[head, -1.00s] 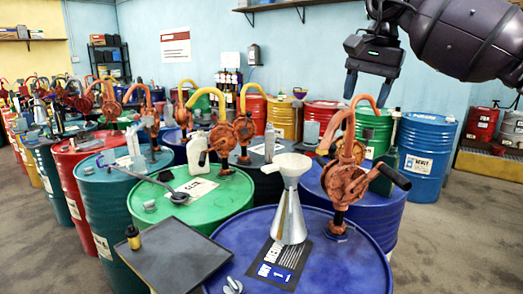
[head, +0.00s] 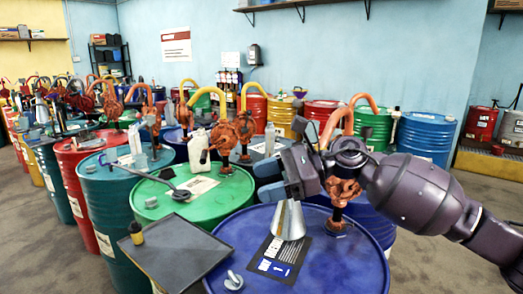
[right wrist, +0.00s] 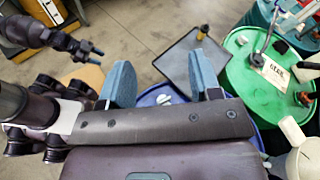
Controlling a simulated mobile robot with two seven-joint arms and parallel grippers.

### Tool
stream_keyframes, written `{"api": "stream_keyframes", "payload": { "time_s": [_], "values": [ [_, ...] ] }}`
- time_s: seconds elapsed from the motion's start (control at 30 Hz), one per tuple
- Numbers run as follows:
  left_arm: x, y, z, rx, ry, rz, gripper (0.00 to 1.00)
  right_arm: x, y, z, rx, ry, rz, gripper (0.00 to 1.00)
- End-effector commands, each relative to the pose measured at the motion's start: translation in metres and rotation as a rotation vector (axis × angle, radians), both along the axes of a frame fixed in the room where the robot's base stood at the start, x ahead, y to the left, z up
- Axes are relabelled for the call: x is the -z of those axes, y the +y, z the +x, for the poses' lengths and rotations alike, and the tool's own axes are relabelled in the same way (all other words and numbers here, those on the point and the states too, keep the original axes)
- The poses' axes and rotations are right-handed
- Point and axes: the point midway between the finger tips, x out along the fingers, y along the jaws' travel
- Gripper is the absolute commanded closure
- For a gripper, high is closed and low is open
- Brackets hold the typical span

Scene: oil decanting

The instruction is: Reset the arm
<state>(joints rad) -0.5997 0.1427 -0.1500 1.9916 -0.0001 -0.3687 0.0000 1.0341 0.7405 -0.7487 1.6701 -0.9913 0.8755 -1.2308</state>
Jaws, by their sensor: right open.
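My right gripper (head: 266,180) is open in the head view, in front of the upper part of the metal funnel (head: 289,221). Its two blue fingers stand apart with nothing between them in the right wrist view (right wrist: 163,76). The funnel stands on the near blue drum (head: 330,265), and its top is hidden behind the gripper. The orange pump (head: 342,190) on that drum is partly hidden by my right arm. A dark gripper with blue tips, seemingly my left (right wrist: 92,50), shows at the upper left of the right wrist view; its opening is unclear.
A green drum (head: 200,215) carries a white jug (head: 198,150). More drums with pumps fill the back. Floor is free at the right.

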Motion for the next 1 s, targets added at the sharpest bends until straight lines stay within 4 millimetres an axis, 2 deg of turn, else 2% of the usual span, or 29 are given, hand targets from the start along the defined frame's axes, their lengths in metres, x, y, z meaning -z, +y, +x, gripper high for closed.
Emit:
{"api": "stream_keyframes", "payload": {
  "time_s": [0.03, 0.17, 0.37, 0.53, 0.67, 0.87, 1.0],
  "values": [
    [0.001, 0.000, -0.002, -0.002, 0.004, 0.000, 0.57, 0.006, 0.006, -0.007, 0.037, 0.085, 0.090, 0.42],
    [0.003, 0.001, -0.006, -0.004, 0.013, 0.000, 0.57, 0.012, 0.010, -0.015, 0.151, 0.312, 0.318, 0.42],
    [0.004, 0.001, -0.005, -0.002, 0.012, 0.000, 0.57, 0.023, -0.007, -0.016, 0.341, 0.693, 0.657, 0.42],
    [0.002, 0.000, -0.003, -0.002, 0.007, 0.000, 0.57, 0.046, -0.041, -0.014, 0.512, 1.032, 0.940, 0.42],
    [0.001, 0.000, -0.001, 0.000, 0.004, 0.000, 0.57, 0.074, -0.074, -0.016, 0.650, 1.292, 1.155, 0.42],
    [0.000, 0.000, 0.001, 0.000, -0.001, 0.000, 0.57, 0.135, -0.133, -0.034, 0.877, 1.679, 1.494, 0.42],
    [-0.001, 0.000, 0.002, 0.001, -0.003, -0.001, 0.57, 0.185, -0.172, -0.063, 1.045, 1.928, 1.740, 0.42]
  ]
}}
